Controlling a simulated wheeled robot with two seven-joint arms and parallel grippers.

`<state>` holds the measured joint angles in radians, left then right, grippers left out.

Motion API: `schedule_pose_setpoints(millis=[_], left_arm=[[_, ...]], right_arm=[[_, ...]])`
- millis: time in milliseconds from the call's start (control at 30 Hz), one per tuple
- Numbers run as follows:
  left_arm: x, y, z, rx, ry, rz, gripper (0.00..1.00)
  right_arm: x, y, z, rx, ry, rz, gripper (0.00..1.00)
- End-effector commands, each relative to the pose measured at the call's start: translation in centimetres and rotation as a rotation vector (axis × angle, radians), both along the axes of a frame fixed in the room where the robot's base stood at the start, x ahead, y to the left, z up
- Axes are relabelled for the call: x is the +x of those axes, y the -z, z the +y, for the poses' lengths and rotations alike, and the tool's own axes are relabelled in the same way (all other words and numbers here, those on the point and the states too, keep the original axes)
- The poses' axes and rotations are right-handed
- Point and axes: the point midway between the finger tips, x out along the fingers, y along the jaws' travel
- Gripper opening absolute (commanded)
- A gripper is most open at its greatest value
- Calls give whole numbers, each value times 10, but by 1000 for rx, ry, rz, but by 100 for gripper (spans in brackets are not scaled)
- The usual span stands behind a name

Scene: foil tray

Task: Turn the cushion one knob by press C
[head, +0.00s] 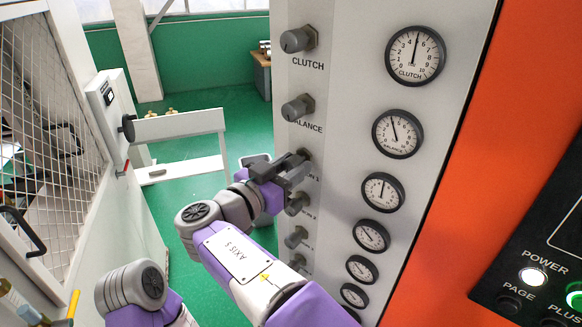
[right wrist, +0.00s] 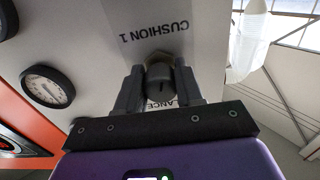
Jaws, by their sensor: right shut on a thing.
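The cushion one knob (right wrist: 160,72) is a dark round knob on the light grey panel (head: 345,110), third from the top of the knob column. The printed words "CUSHION 1" show upside down beside it in the right wrist view. My right gripper (right wrist: 160,88) is shut on this knob, with one finger on each side. In the head view the right gripper (head: 292,168) reaches the panel and hides most of the knob. The gauge level with it (head: 383,192) has its needle pointing almost straight up. My left gripper is out of view.
The clutch knob (head: 299,39) and balance knob (head: 298,107) sit above the held knob. More knobs (head: 296,237) lie close below. Several gauges run down the panel's right side. A white gate (head: 180,125) and mesh cage (head: 45,90) stand at the left.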

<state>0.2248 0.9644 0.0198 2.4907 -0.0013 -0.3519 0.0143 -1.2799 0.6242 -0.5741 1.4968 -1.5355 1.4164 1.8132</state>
Motion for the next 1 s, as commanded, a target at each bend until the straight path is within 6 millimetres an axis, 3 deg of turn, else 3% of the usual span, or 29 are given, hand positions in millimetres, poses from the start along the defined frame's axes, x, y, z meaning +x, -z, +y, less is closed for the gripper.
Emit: schedule_pose_setpoints(millis=[467, 1000], left_arm=[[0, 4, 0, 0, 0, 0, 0], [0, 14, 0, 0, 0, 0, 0]], right_arm=[[-1, 3, 0, -58, 0, 54, 6], [-2, 4, -1, -416, 0, 348, 6]])
